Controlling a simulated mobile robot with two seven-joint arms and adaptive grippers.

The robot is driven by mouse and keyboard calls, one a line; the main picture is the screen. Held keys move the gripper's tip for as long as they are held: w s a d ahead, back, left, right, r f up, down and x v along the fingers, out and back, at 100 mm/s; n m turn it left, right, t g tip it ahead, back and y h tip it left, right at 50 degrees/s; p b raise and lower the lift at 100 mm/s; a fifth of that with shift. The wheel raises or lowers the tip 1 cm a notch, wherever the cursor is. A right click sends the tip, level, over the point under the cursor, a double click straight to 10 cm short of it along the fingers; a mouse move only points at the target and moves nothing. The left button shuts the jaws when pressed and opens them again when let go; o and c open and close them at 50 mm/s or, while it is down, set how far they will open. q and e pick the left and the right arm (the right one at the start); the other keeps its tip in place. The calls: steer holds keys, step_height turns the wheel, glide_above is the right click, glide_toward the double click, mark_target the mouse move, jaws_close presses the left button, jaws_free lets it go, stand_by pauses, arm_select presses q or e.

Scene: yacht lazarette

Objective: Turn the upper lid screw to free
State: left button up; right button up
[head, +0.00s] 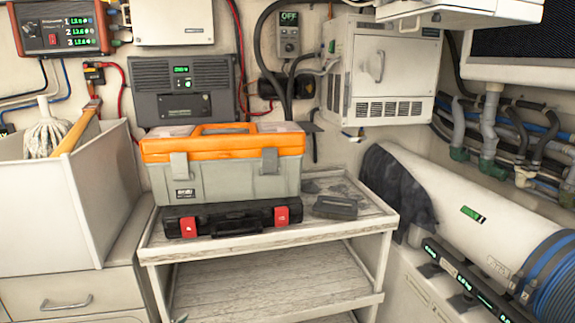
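I cannot make out a lid screw in the head view; any screw heads are too small to tell. Several closed units hang on the back wall. They include a white box (172,22) at the top, a dark grey panel unit (183,88) with a small green display, and a white cabinet (390,72) with a handle on its front. I cannot tell which of them bears the lid in question. Neither of my grippers shows in this view.
An orange-lidded toolbox (225,180) stands on a black case (222,222) on a white shelf stand (385,217). A white bin (60,215) holding a mop (50,135) is at left. A large white cylinder (455,200) and pipes fill the right.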

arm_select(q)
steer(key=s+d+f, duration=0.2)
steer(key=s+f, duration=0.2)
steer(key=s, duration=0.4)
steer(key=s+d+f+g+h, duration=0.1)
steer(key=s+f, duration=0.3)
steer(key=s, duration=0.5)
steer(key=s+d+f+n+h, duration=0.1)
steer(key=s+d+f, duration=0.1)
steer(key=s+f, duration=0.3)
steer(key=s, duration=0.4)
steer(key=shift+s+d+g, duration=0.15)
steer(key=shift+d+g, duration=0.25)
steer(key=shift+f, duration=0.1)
